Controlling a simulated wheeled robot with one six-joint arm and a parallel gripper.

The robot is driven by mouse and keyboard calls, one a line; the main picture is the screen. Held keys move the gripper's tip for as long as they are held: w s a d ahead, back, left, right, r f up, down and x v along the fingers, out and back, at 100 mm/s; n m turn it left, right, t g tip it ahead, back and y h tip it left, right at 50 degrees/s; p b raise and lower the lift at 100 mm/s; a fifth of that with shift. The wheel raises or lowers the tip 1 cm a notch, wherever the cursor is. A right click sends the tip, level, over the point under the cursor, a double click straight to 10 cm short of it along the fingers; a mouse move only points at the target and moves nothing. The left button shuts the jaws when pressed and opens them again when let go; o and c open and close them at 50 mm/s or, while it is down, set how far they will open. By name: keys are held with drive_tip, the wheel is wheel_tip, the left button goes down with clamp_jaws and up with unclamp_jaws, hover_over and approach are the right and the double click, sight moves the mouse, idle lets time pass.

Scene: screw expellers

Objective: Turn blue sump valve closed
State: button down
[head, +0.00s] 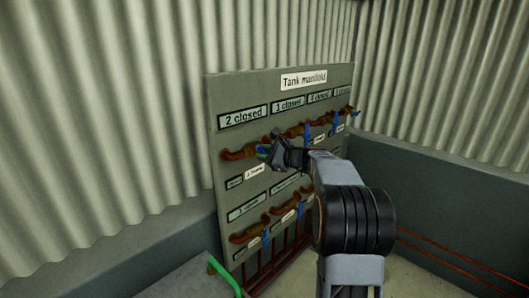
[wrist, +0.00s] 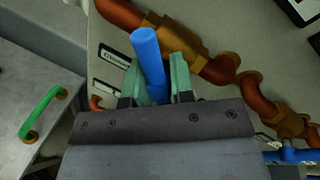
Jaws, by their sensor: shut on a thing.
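The grey panel (head: 215,120) headed "Tank manifold" carries rows of copper pipes and valves with blue handles. My gripper (head: 266,151) is at the upper-left valve, under the label "2 closed" (head: 243,116). In the wrist view my gripper (wrist: 159,82) has its green fingertips shut on a blue valve handle (wrist: 147,45), one on each side. The handle's free end sticks out beyond the fingertips, and it lies at an angle to the copper pipe. The brass valve body (wrist: 178,37) shows beside it. I cannot read the small label near it for certain.
Other blue handles are close by, one at the right edge of the wrist view (wrist: 290,155) and one lower on the panel (head: 266,241). A green handle (head: 225,274) on a grey box stands at lower left. Corrugated walls (head: 110,100) surround the panel.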

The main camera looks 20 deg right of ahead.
drive_tip(key=m, duration=0.1)
drive_tip(key=m+p, duration=0.1)
drive_tip(key=m+y, duration=0.1)
drive_tip(key=shift+f+m+p, duration=0.25)
drive_tip(key=shift+m+p, duration=0.05)
drive_tip(key=shift+m, duration=0.1)
drive_tip(key=shift+d+m+t+y+p, duration=0.1)
drive_tip(key=shift+m+t+y+p, duration=0.35)
drive_tip(key=shift+m, duration=1.25)
drive_tip(key=c, duration=1.4)
unclamp_jaws()
drive_tip(key=o, duration=0.3)
drive_tip(key=shift+r, duration=0.15)
